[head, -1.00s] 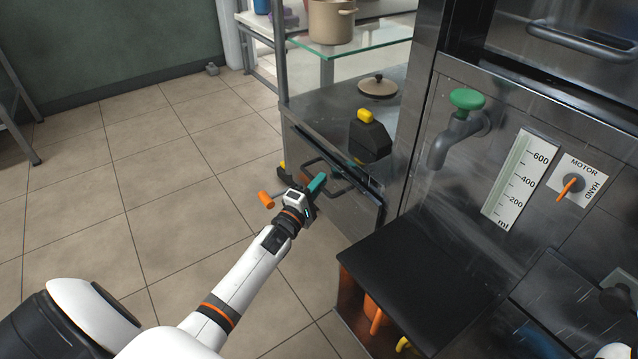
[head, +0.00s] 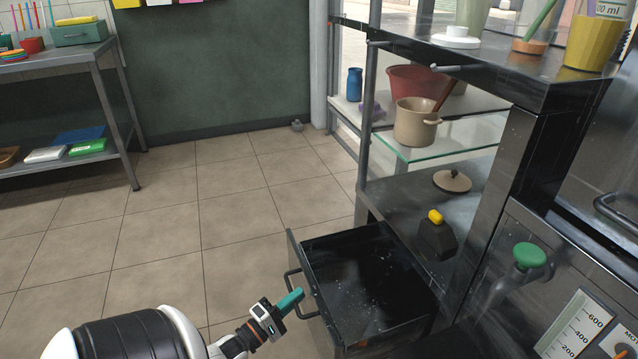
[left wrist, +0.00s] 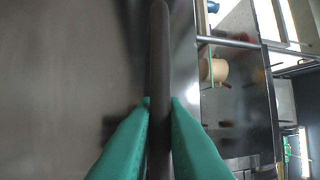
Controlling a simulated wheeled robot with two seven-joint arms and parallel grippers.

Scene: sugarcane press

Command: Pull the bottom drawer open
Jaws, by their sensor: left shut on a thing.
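The bottom drawer (head: 365,279) is pulled out from under the metal counter, and its dark inside shows, empty apart from pale specks. Its dark bar handle (head: 296,291) is on the drawer front, facing left in the head view. My left gripper (head: 292,300) is at this handle with its green fingers. In the left wrist view the handle bar (left wrist: 159,75) runs upright between the two green fingertips (left wrist: 159,104), which are shut on it. My right gripper is in neither view.
A black block with a yellow top (head: 437,236) and a pot lid (head: 452,181) are on the counter above the drawer. A green-topped tap (head: 528,257) is at the right. Tiled floor (head: 160,235) left of the drawer is clear.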

